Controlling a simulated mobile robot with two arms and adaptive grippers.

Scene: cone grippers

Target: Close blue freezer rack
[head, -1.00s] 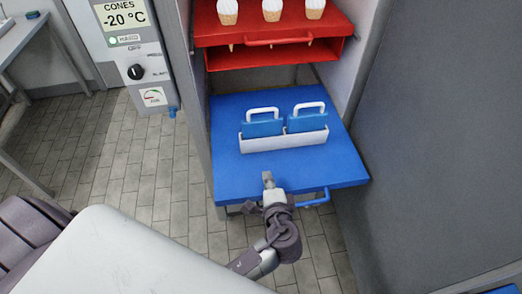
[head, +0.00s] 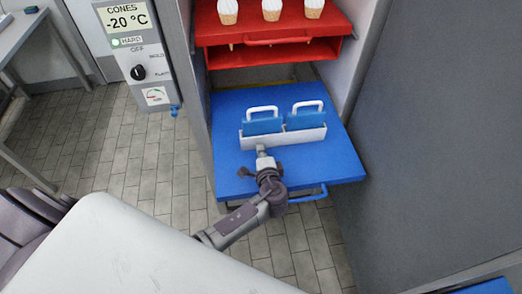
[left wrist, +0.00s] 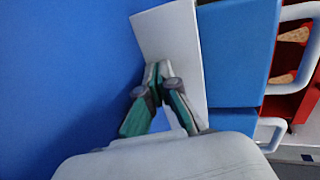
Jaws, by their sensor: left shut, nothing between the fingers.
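The blue freezer rack (head: 330,164) is pulled out of the freezer, with a blue handle (head: 308,195) along its front edge. A white holder (head: 300,138) stands on it with two blue pieces (head: 263,126) that have white loop handles. My left gripper (head: 262,150) is shut and empty, above the rack at the front face of the holder. In the left wrist view, the shut fingertips (left wrist: 158,66) lie over the white holder (left wrist: 172,28), and the blue rack (left wrist: 60,80) fills the left. I cannot tell whether they touch the holder. My right gripper is not in view.
A red rack (head: 275,29) with several white-topped cones is above. The grey freezer side wall (head: 440,140) stands to the right. A control panel (head: 140,60) reading -20 °C is at the left. A metal table (head: 20,40) stands farther left. Tiled floor is open between.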

